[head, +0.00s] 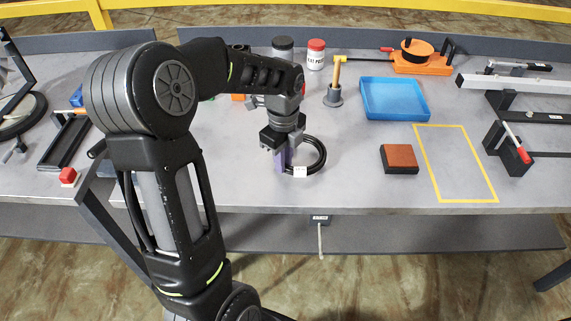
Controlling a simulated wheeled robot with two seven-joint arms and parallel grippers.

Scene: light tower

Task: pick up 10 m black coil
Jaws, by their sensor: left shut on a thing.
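A black coil (323,155) with a small white tag (300,170) lies at the table's front middle. My left gripper (283,157) points down at the coil's left side and is shut on it. The gripper and a purple part between its fingers hide that side of the coil. Whether the coil is clear of the table top cannot be told. My right gripper is not in view.
Right of the coil is a brown-topped black block (399,157), then a yellow-outlined rectangle (470,201). Behind stand a blue tray (424,112), a grey holder with a yellow-handled tool (333,96), jars (316,55) and an orange reel (412,65).

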